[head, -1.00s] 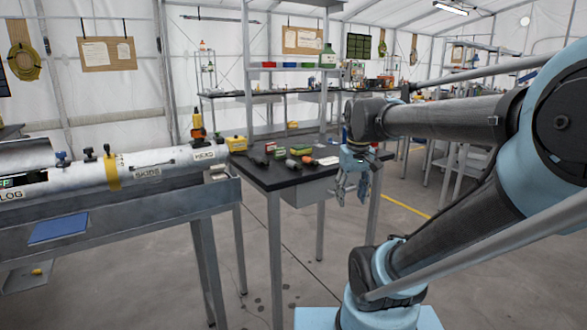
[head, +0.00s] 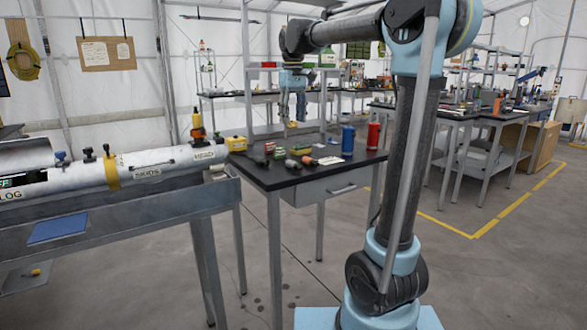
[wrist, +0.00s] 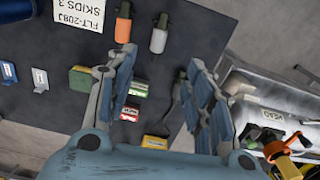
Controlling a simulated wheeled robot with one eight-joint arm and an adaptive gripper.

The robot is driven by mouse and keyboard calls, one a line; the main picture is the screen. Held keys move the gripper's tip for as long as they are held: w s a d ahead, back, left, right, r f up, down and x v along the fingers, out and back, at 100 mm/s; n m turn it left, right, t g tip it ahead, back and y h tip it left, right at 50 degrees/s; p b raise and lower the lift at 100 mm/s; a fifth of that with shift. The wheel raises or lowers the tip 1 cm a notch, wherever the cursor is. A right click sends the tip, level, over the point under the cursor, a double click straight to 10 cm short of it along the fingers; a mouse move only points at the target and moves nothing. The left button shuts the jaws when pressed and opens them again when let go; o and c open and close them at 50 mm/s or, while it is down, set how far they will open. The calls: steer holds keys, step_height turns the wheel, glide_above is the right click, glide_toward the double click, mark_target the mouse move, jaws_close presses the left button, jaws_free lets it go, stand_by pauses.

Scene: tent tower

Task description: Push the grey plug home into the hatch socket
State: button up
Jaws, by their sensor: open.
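A grey cylindrical plug with a dark green end (wrist: 159,38) lies on the dark bench top; it also shows small in the head view (head: 292,163). An orange plug (wrist: 123,22) of like shape lies beside it. My gripper (head: 292,123) hangs fingers down above the bench, open and empty. In the wrist view its fingers (wrist: 160,60) are spread, with the grey plug beyond the tips and between them in the picture. I cannot make out the hatch socket.
The black bench (head: 262,178) also holds small coloured boxes, a white SKIDS 3 card (wrist: 88,22), a blue can (head: 348,139) and a red can (head: 373,136). An orange valve (head: 198,124) stands up from the tube's right end. Shelves stand behind the bench.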

glide_above(292, 165)
steer(key=w, duration=0.2)
step_height(292, 165, down, 12)
steer(key=shift+a+r, duration=0.1)
steer(key=shift+r, duration=0.05)
steer(key=shift+w+f, duration=0.1)
steer(key=shift+f, duration=2.65)
steer(key=shift+c, duration=0.3)
jaws_close()
